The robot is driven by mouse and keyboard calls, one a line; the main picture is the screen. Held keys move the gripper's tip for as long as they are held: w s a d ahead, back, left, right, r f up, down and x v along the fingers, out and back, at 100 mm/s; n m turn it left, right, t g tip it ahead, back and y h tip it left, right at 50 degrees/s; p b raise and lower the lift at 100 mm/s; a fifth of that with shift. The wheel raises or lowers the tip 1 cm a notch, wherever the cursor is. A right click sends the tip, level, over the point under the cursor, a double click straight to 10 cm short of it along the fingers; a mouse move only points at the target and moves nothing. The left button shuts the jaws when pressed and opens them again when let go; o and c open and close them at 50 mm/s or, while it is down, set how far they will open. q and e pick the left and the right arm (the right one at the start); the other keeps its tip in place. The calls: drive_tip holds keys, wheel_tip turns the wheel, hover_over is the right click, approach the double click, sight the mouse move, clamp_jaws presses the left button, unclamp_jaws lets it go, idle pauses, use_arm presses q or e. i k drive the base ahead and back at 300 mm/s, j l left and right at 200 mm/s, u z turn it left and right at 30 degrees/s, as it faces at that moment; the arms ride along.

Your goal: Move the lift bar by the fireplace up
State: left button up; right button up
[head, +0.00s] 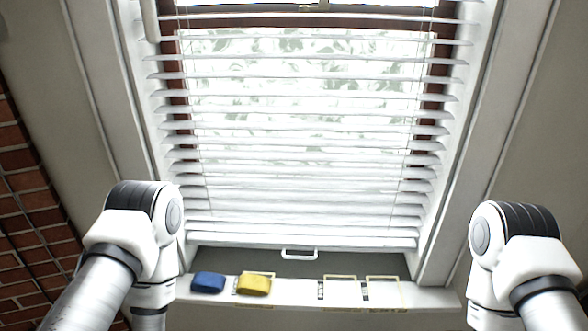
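A white window blind (300,150) with horizontal slats hangs in the window, lowered almost to the sill. Its lift bar, a small white handle (299,254), hangs under the middle of the bottom rail (330,241). My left arm stands at the lower left and my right arm at the lower right. Both arms run out of the picture at the bottom, and neither gripper shows. Nothing of mine touches the handle or the blind.
The white sill (300,292) holds a blue block (208,282) and a yellow block (254,285) on the left. Yellow outlined rectangles (383,291) mark its right part. A brick wall (30,215) is at the far left. The space before the blind's middle is clear.

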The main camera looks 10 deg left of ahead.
sight(246, 245)
drive_tip(key=i+l+u, duration=0.15)
drive_tip(key=l, duration=0.55)
drive_tip(key=l+u, duration=0.2)
drive_tip(key=l, duration=0.5)
